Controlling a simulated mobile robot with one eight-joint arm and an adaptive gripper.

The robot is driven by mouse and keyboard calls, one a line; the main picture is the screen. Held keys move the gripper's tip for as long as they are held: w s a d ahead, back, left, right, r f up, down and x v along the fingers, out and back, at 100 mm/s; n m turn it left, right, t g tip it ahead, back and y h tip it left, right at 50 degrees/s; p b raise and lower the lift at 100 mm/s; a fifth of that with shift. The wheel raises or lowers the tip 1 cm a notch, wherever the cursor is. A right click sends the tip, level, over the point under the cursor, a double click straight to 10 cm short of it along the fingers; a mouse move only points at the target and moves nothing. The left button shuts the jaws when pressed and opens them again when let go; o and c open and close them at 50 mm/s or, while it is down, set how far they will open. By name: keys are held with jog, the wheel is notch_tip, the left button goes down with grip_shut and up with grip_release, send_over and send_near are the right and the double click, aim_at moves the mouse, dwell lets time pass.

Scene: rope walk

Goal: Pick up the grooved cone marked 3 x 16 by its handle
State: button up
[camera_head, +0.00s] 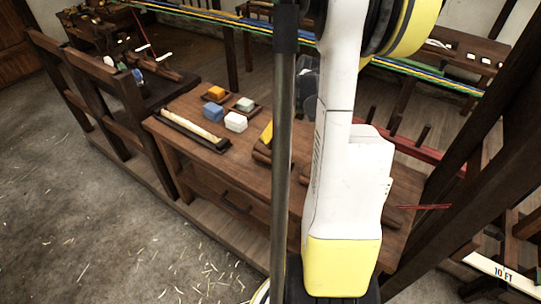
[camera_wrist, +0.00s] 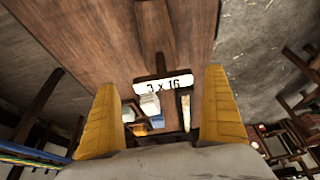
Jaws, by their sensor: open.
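In the wrist view, the white plate marked 3 x 16 (camera_wrist: 163,84) lies between the two yellow fingers of my gripper (camera_wrist: 160,78). The fingers are spread wide apart, with nothing held between them. A dark wooden piece (camera_wrist: 154,35) runs from the plate to the top edge; I cannot tell whether it is the cone's handle or body. The cone's grooves do not show clearly. In the head view my arm hides most of this spot; brown rounded wood (camera_head: 262,156) shows just left of it.
On the wooden bench (camera_head: 180,145) stand a blue block (camera_head: 213,113), a white block (camera_head: 236,122), a grey block (camera_head: 244,103) and an orange block (camera_head: 215,92). A long dark tray (camera_head: 190,131) holds a pale strand. Coloured ropes (camera_head: 250,22) stretch behind the bench.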

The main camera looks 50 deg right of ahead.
jog(key=b, duration=0.2)
send_over(274, 149)
jog(key=x, duration=0.2)
jog(key=s+x, duration=0.1)
jog(key=x, duration=0.1)
jog(key=shift+w+a+f, duration=0.1)
jog(key=shift+a+f, duration=0.15)
jog(key=shift+f, duration=0.15)
jog(key=shift+r, duration=0.1)
jog(key=shift+c, duration=0.3)
jog(key=c, duration=1.1)
jog(key=shift+c, duration=0.2)
